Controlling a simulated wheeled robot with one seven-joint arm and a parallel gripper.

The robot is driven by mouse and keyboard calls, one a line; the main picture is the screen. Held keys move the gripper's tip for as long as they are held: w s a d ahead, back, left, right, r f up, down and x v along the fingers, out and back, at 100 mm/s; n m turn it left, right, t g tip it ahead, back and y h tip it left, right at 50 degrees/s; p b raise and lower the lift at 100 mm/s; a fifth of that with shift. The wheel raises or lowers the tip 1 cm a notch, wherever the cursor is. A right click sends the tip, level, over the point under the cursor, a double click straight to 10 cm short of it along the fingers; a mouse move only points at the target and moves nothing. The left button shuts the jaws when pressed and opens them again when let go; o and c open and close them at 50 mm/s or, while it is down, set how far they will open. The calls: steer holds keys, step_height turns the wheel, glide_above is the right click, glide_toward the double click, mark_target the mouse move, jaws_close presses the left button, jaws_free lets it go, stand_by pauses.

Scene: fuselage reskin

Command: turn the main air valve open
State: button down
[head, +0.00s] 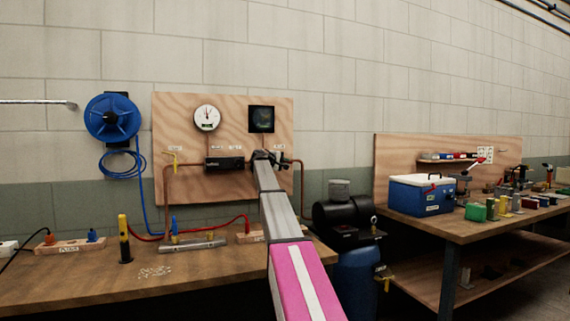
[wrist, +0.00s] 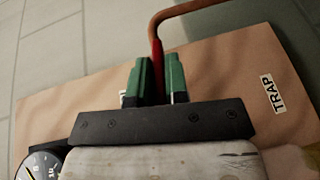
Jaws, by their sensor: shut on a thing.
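My gripper (wrist: 158,72) is shut, its two green fingers on either side of a narrow red handle (wrist: 157,55) in the wrist view. A copper pipe (wrist: 170,10) runs just behind the handle. In the head view my gripper (head: 268,157) is at the right side of the wooden air panel (head: 225,188), beside the copper pipe (head: 300,172). My arm hides most of the valve there, and I cannot tell how far the handle is turned. A yellow-handled valve (head: 173,156) is on the panel's left side.
The panel carries a round gauge (head: 207,117), a dark square dial (head: 261,119) and a black box (head: 224,163). A TRAP label (wrist: 274,96) is right of my fingers in the wrist view. A workbench (head: 190,267) with hoses stands below; a black compressor (head: 343,213) is to the right.

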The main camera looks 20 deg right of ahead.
steer(key=shift+f+n+h, duration=0.1)
steer(key=shift+n+h, duration=0.2)
steer(key=shift+h, duration=0.5)
steer(key=shift+t, duration=0.3)
steer(key=c, duration=1.2)
jaws_free()
steer(key=shift+a, duration=0.1)
steer(key=v, duration=1)
steer(key=shift+s+a, duration=0.15)
steer(key=shift+a, duration=0.15)
steer(key=shift+f, duration=0.15)
